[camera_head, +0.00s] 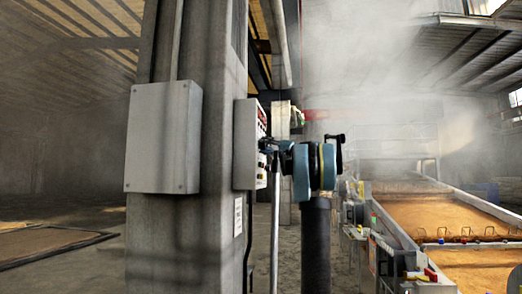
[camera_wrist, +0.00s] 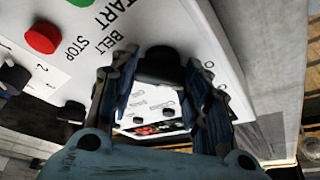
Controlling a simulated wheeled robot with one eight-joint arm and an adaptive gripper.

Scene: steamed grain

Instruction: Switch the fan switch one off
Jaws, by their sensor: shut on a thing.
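A control panel box (camera_head: 245,145) is mounted on the side of the concrete column in the head view. Its white face (camera_wrist: 215,45) fills much of the wrist view. My gripper (camera_wrist: 158,70) is at this face with its two dark fingers on either side of a black switch knob (camera_wrist: 160,64), shut on it. No fan label can be read beside this knob, and the fingers hide part of the face. In the head view my gripper (camera_head: 268,147) is small, touching or very near the panel face.
A red button (camera_wrist: 42,38) and a green button (camera_wrist: 82,2) sit near BELT, STOP and START lettering. Other black knobs (camera_wrist: 14,76) are on the left. A grey box (camera_head: 163,138) hangs on the column (camera_head: 222,60). Grain beds (camera_head: 430,215) stand at right under steam.

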